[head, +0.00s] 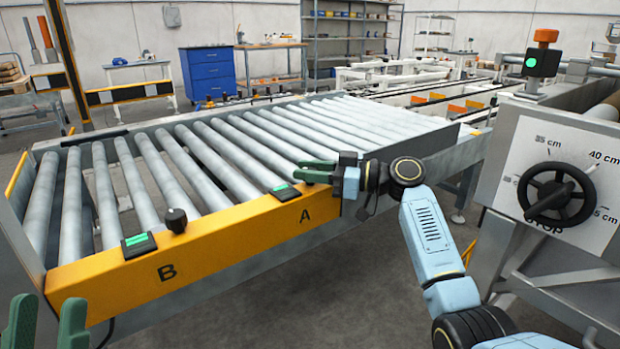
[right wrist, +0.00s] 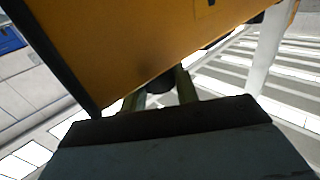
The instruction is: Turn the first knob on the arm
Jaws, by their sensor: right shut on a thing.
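The yellow beam (head: 225,237) along the front of the roller conveyor carries the letters A and B. A black knob (head: 176,220) stands upright on it near B. My right gripper (head: 318,171) is at the beam's far right end, near A. Its green fingers are shut on a dark round knob, which shows between the fingers in the right wrist view (right wrist: 160,84); the fingers hide it in the head view. How far it is turned cannot be told. My left gripper (head: 46,325) is at the bottom left, its two fingers apart and empty.
Green-lit panels (head: 138,244) sit on the beam beside the knobs. Grey rollers (head: 145,180) lie behind it. A black handwheel (head: 557,193) on a white dial plate stands at the right. The floor in front of the beam is clear.

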